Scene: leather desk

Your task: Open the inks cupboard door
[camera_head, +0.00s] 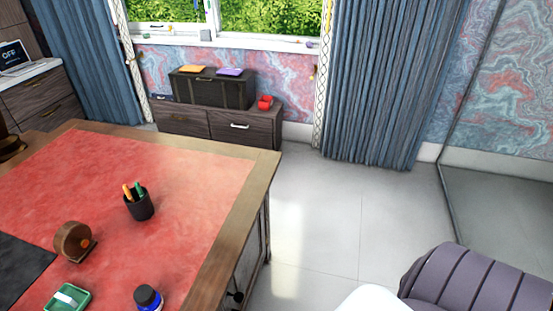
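No label marks an inks cupboard, so I cannot tell which door it is. A panelled side of the desk (254,262) shows at a steep angle below the desk's right edge. A small dark knob or handle (236,296) is on it near the bottom of the view. Whether that panel is a door, and whether it is open, I cannot tell. A low dark wooden cabinet (268,128) under the window has two closed fronts, with a bright handle (240,126) on the right one. Neither of my grippers is in view.
The red leather desktop (190,175) fills the left, with a pen cup (139,206), a round wooden item (73,241), a blue-labelled bottle (148,298) and a green tray (68,299). A purple padded seat (465,282) stands at the lower right. The pale tiled floor (335,215) between is clear.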

